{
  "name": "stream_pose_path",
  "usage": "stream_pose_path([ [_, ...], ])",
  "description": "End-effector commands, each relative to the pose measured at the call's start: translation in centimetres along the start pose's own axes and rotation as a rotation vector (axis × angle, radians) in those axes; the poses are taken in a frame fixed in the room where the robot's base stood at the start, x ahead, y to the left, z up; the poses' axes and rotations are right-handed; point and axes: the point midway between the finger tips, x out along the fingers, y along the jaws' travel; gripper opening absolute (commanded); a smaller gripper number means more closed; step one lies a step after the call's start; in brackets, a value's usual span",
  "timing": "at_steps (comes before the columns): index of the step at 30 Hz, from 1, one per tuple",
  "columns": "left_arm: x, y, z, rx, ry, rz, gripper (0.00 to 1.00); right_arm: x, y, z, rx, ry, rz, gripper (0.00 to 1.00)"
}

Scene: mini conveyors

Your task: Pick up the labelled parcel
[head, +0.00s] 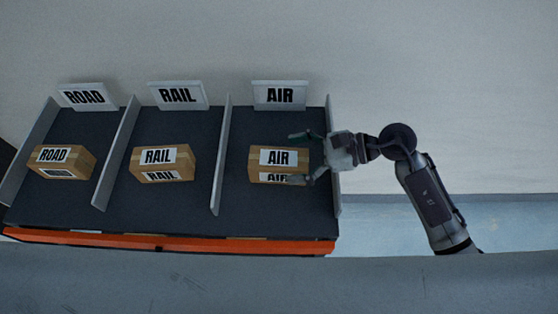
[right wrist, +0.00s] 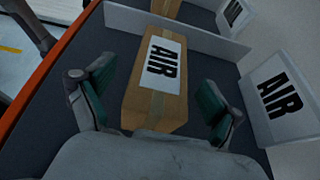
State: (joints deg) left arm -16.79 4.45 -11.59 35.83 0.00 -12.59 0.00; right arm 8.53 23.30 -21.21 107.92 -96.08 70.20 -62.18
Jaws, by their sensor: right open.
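The parcel labelled AIR (head: 261,161) lies in the right lane, in front of the AIR sign (head: 280,95). My right gripper (head: 294,158) is open and comes from the right, with its fingers at the parcel's right end. In the right wrist view the AIR parcel (right wrist: 156,85) lies between the two open fingers of the gripper (right wrist: 158,107), with gaps showing on both sides. A parcel labelled RAIL (head: 150,165) lies in the middle lane and one labelled ROAD (head: 60,163) in the left lane. My left gripper is not in view.
Thin grey dividers (head: 221,150) separate the dark lanes. A RAIL sign (head: 178,95) and a ROAD sign (head: 86,96) stand behind the other lanes. An orange edge (head: 170,242) runs along the front. The dark surface before the AIR parcel is clear.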

Motion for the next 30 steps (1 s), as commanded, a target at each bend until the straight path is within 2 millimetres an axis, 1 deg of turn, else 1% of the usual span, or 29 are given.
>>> stream_pose_path([
  [1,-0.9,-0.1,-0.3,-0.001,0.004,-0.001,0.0,0.8,0.0,0.6,0.004,-0.006,0.002,0.92],
  [6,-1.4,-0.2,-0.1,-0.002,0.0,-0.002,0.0,3.1,-0.1,0.3,0.004,-0.003,0.001,0.92],
  [9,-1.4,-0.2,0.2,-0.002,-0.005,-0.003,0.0,3.6,-0.1,0.2,0.002,-0.002,0.001,0.92],
  [15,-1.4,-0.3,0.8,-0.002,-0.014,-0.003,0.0,3.6,-0.1,0.1,0.001,-0.001,0.0,0.92],
  [23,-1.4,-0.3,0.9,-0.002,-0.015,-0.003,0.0,3.6,-0.1,0.1,0.002,0.0,0.0,0.48],
  [27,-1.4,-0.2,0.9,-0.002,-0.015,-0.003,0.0,3.6,-0.1,0.0,0.003,0.001,0.001,0.25],
  [29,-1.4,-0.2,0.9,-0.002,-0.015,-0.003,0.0,3.7,0.0,-0.1,0.004,0.002,0.002,0.15],
  [30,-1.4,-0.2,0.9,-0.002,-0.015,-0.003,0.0,3.7,0.0,-0.1,0.004,0.002,0.002,0.14],
])
